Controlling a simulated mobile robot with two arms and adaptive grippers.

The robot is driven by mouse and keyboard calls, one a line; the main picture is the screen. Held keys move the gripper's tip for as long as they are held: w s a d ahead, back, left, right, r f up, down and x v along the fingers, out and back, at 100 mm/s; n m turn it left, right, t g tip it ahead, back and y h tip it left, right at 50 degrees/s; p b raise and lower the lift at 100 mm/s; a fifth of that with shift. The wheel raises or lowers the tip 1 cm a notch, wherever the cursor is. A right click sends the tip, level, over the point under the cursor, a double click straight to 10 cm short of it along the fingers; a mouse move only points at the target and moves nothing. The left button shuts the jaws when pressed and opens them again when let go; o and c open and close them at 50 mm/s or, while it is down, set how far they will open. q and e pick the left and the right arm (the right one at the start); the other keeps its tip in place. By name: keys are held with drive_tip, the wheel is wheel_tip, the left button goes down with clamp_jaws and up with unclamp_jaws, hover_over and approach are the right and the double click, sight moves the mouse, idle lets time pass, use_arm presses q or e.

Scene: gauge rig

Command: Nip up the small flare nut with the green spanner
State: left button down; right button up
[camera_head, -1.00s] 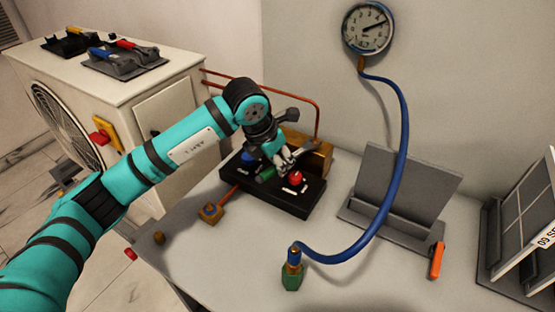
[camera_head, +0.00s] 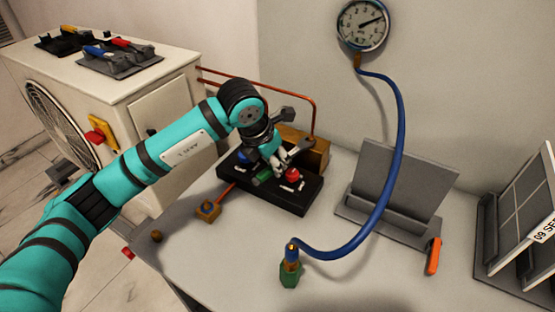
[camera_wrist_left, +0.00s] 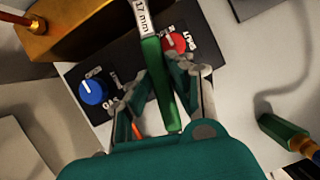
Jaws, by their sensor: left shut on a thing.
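My left gripper (camera_head: 270,166) is shut on the green spanner (camera_head: 262,177), over the black valve panel. In the left wrist view the spanner's green handle (camera_wrist_left: 163,80) lies between the fingers (camera_wrist_left: 165,105), and its metal shank carries a "17 mm" label. Its metal head (camera_head: 300,149) points towards the brass block (camera_head: 318,156), where a copper pipe comes down to a brass fitting (camera_wrist_left: 36,26). I cannot tell whether the head touches anything. A second, smaller brass fitting (camera_head: 207,210) sits on the bench. I cannot tell which is the small flare nut. My right gripper is out of view.
The black panel (camera_head: 300,203) has a blue knob (camera_wrist_left: 92,91) and a red knob (camera_head: 292,174) close to my gripper. A blue hose (camera_head: 396,150) runs from the gauge (camera_head: 362,24) to a green-based fitting (camera_head: 290,275). A grey stand (camera_head: 405,185) is right.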

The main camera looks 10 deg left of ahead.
sight(264, 172)
use_arm(q)
drive_tip(key=shift+s+a, duration=0.6)
drive_tip(key=shift+s, duration=0.25)
drive_tip(key=shift+s+a, duration=0.55)
drive_tip(key=shift+s, duration=0.25)
drive_tip(key=shift+r, duration=0.1)
drive_tip(key=shift+r+p, duration=0.85)
drive_tip(key=shift+r, duration=1.4)
